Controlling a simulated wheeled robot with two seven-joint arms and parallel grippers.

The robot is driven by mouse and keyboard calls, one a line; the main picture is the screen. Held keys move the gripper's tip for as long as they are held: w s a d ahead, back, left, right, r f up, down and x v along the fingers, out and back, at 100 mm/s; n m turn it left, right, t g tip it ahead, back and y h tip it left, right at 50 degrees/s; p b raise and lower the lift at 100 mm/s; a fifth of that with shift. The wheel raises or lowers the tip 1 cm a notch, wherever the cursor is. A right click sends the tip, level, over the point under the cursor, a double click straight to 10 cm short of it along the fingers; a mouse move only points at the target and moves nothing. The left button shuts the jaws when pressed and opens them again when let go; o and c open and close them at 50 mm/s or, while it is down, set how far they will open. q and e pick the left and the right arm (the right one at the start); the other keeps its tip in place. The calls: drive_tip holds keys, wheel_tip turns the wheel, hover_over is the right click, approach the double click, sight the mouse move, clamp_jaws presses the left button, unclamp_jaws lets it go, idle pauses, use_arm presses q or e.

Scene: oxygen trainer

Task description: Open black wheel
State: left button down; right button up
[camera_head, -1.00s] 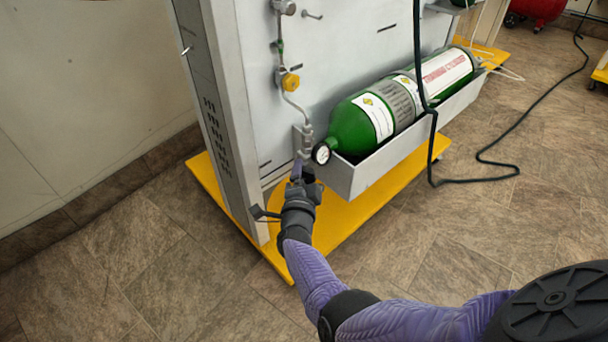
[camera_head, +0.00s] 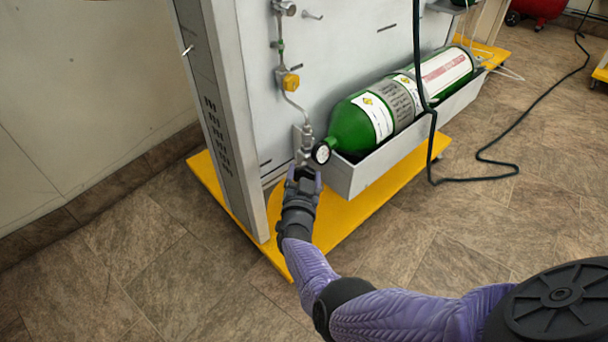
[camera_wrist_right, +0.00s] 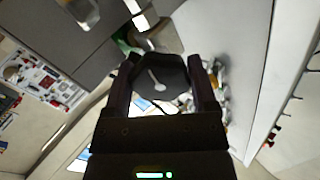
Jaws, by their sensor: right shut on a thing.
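The black wheel (camera_wrist_right: 158,78) shows in the right wrist view as a dark, many-sided knob with a pale mark on its face. My right gripper (camera_head: 305,175) is at the lower end of the panel's pipe line, below the small round gauge (camera_head: 321,154). In the right wrist view my right gripper (camera_wrist_right: 162,88) has one finger on each side of the wheel and is shut on it. In the head view the gripper largely hides the wheel. My left gripper is not in view.
A green cylinder (camera_head: 354,132) lies in a grey tray (camera_head: 372,180) just right of my gripper. A yellow valve (camera_head: 291,82) sits higher on the pipe. A dark hose (camera_head: 434,150) hangs in front of the tray. The yellow base (camera_head: 345,222) lies below.

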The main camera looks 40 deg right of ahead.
drive_tip(key=shift+f+n, duration=0.1)
drive_tip(key=shift+n, duration=0.3)
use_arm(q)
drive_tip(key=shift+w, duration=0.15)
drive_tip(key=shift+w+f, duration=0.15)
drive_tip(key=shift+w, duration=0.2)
use_arm(e)
drive_tip(key=o, duration=1.2)
drive_tip(key=shift+c, duration=0.2)
use_arm(q)
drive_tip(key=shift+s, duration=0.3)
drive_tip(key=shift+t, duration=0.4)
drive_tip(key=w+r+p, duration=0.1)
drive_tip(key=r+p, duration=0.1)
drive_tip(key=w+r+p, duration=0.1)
drive_tip(key=p, duration=0.1)
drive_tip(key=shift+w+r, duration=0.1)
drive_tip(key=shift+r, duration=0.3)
use_arm(e)
drive_tip(key=v, duration=1)
